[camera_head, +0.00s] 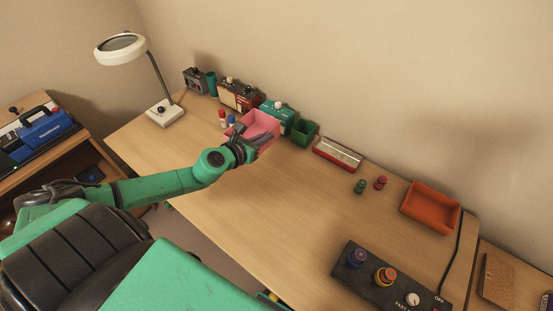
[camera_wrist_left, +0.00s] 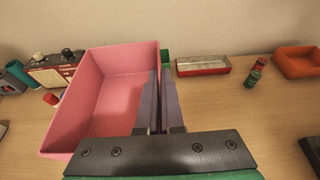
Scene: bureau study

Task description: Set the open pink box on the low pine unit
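The open pink box (camera_head: 262,124) is at the back of the desk, in front of the wall. It fills the left half of the left wrist view (camera_wrist_left: 85,100), and its inside looks empty. My left gripper (camera_head: 243,140) is at the box's near side. In the left wrist view its two fingers (camera_wrist_left: 162,100) are close together, one on each side of the box's right wall, and look shut on it. I cannot tell whether the box touches the desk. A low wooden unit (camera_head: 62,157) with an open shelf stands at the left. My right gripper is not in view.
A blue device (camera_head: 48,128) stands on the low wooden unit. A white lamp (camera_head: 165,112), a green box (camera_head: 304,132), a red tray (camera_head: 338,154), small bottles and an orange tray (camera_head: 430,207) stand on the desk. A control panel (camera_head: 385,280) is near front right. The desk's middle is clear.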

